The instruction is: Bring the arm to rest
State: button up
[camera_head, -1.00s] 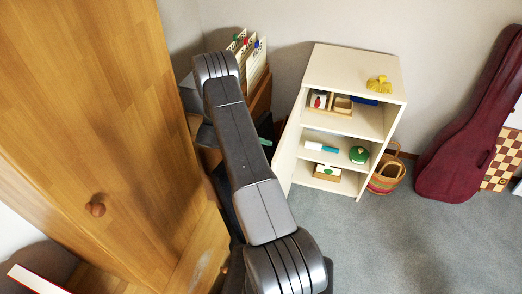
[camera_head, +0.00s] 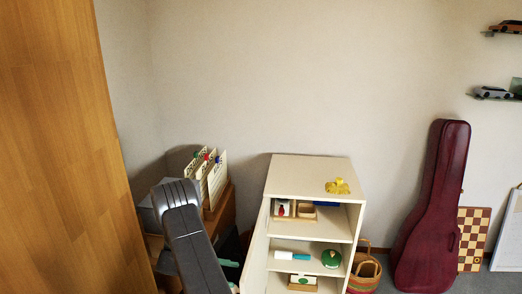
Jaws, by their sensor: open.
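My arm (camera_head: 194,250) shows at the lower left of the head view, a dark grey link rising from the bottom edge. It stands between the wooden cabinet and the cream shelf unit. My gripper is not in view; the far end of the arm is hidden or out of the frame.
A tall wooden cabinet (camera_head: 55,150) fills the left. A cream shelf unit (camera_head: 300,170) holds a yellow object (camera_head: 338,186) on top and small items inside. A basket (camera_head: 364,274), a dark red instrument case (camera_head: 431,210) and a checkered board (camera_head: 472,238) stand right. Wall shelves hold model cars (camera_head: 495,92).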

notch_tip(320, 180, down, 8)
jog(key=b, duration=0.7)
jog(key=shift+r, duration=0.2)
jog(key=shift+r, duration=0.2)
notch_tip(320, 180, up, 10)
jog(key=p, duration=1.1)
jog(key=shift+t, duration=0.3)
jog(key=shift+s+d+f+b, duration=0.1)
jog(key=shift+d+f+b, duration=0.15)
jog(key=shift+f+b, duration=1.7)
jog(key=shift+s+d+f+b, duration=0.1)
jog(key=shift+d+f+b, duration=0.2)
jog(key=shift+f+b, duration=1.65)
jog(key=shift+d+f+b, duration=0.25)
jog(key=shift+f+b, duration=1.05)
jog(key=shift+b, duration=1.3)
